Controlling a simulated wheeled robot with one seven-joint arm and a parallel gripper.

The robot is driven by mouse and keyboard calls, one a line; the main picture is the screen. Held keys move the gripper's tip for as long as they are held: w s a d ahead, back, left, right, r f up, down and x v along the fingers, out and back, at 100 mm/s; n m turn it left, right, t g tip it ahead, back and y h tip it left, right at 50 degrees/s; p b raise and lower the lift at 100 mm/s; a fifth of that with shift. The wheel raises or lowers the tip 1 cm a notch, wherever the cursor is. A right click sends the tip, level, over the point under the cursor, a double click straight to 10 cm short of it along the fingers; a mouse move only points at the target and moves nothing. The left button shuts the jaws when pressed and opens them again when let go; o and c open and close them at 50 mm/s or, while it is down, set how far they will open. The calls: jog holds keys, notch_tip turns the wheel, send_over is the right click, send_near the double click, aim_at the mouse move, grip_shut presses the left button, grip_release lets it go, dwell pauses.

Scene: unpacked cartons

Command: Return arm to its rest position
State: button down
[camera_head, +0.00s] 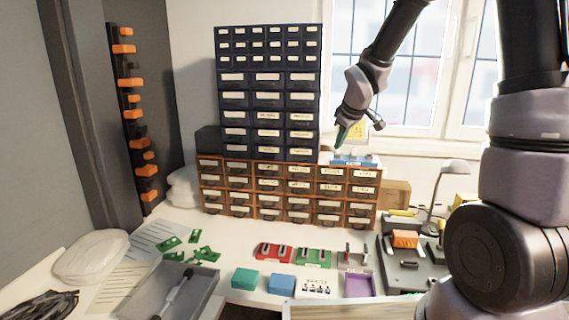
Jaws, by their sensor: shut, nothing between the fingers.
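My gripper (341,138) hangs at the end of my raised arm, pointing down and to the left. Its small greenish fingertips are together, with nothing seen between them. It shows just right of the tall dark drawer cabinet (218,95) and above a small blue item (352,160) by the orange drawer cabinet (268,176). I cannot tell how far it is from either. My arm comes down from the top right, in front of the window.
The white bench holds a grey tray (203,291), green circuit boards (205,253), red (268,252) and green (312,258) holders, a teal box (245,278), a blue box (282,284) and a purple tray (359,284). A desk lamp (453,167) stands at right, partly near my arm.

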jog(key=s+d+r+m, duration=0.2)
jog(key=s+r+m, duration=0.2)
jog(key=s, duration=0.5)
jog(key=s+d+r+m, duration=0.3)
jog(key=s+r, duration=0.3)
jog(key=s, duration=0.3)
jog(key=s+d+r+m, duration=0.2)
jog(key=s+r+m, duration=0.3)
jog(key=s, duration=0.4)
jog(key=shift+s+d+r+m+t+y, duration=0.2)
jog(key=shift+r+m+t+y, duration=0.15)
jog(key=shift+m, duration=0.25)
